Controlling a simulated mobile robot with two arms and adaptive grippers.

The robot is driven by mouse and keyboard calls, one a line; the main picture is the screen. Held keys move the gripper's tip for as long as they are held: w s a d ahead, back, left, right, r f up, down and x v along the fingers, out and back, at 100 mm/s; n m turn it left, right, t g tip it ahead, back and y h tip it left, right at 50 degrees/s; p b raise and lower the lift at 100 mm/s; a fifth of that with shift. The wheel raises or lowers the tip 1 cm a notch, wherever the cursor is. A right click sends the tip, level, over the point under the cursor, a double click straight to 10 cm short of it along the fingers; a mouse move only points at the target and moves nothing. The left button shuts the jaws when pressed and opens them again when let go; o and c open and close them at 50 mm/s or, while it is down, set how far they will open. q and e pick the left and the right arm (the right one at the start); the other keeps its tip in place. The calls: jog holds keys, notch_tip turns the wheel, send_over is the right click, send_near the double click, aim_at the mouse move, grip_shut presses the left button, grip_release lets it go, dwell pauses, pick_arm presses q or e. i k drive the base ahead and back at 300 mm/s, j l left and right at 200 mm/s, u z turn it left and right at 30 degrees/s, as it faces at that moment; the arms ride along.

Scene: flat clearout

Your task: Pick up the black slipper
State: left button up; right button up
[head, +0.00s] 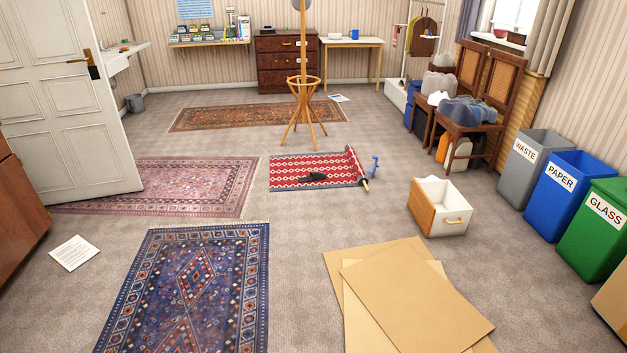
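A small dark object that looks like the black slipper (314,176) lies on the red patterned rug (287,182), near the middle of the floor in the head view. The rug's right end is partly rolled up, close to the slipper's right. The slipper is small in the picture, so its finer shape is hard to make out. Neither of my grippers is in view.
A wooden coat stand (304,110) stands just behind the red rug. An open drawer box (440,207) and flat cardboard sheets (410,300) lie to the right. A blue rug (190,285) covers the front left. Bins (560,185) line the right wall. Carpet before the red rug is clear.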

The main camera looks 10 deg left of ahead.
aim_at(315, 175)
jog(key=i+j+u, duration=0.4)
jog(key=i, duration=0.65)
jog(key=i+u, duration=0.35)
jog(key=i, duration=0.7)
jog(key=i+j, duration=0.1)
jog(key=i, duration=1)
jog(key=i+z, duration=0.15)
jog(key=i, duration=1)
jog(key=j, duration=0.05)
